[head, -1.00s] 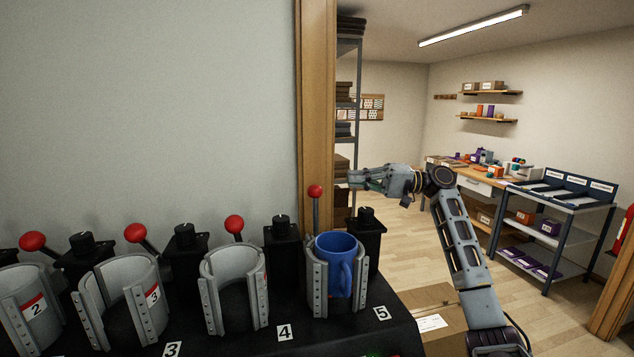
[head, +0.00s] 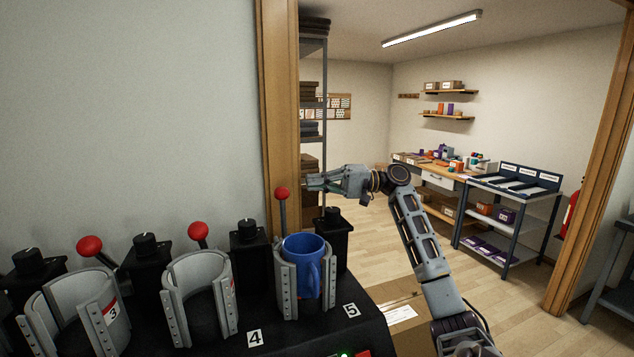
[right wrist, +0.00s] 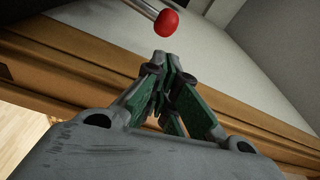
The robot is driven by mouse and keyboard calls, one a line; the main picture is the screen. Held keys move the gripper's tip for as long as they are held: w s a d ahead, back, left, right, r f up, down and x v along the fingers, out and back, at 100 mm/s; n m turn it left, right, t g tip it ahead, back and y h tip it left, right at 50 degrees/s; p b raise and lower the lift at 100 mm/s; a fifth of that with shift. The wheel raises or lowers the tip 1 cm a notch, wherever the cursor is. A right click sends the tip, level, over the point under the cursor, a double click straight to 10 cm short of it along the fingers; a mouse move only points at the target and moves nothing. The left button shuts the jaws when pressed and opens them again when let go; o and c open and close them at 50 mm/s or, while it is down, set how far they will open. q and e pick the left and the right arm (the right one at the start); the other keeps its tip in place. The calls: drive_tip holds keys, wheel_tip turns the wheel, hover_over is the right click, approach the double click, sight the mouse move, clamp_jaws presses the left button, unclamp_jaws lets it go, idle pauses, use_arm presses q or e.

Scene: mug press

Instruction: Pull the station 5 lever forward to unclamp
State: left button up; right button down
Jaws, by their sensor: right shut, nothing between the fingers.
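The station 5 lever (head: 282,205) stands upright behind the station 5 clamp, with a red ball knob (head: 281,193) on top. The knob also shows at the top of the right wrist view (right wrist: 167,22), beyond the fingertips and apart from them. A blue mug (head: 303,262) sits in the grey station 5 clamp (head: 288,290), its handle facing front right. My right gripper (head: 312,182) is shut and empty, at about knob height just to the right of the knob. It also shows shut in the right wrist view (right wrist: 163,75). My left gripper is out of view.
Empty clamps of station 4 (head: 200,295) and station 3 (head: 72,310) stand to the left, with red-knobbed levers. A black dial post (head: 333,240) stands right of the mug. A wooden door frame (head: 279,120) rises behind the lever. A cardboard box (head: 400,318) lies below my right arm.

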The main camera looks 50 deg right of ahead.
sight(285, 182)
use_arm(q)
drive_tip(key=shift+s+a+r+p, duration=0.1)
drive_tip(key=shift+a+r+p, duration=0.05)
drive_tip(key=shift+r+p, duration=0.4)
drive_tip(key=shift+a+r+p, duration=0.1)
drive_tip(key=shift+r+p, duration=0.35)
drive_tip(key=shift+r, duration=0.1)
use_arm(e)
drive_tip(key=shift+x, duration=4.05)
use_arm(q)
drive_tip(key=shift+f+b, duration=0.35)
use_arm(e)
drive_tip(key=shift+s+a+r, duration=0.15)
drive_tip(key=shift+s+a, duration=0.1)
drive_tip(key=shift+s, duration=0.15)
drive_tip(key=shift+s+a+r, duration=0.2)
drive_tip(key=shift+s, duration=0.2)
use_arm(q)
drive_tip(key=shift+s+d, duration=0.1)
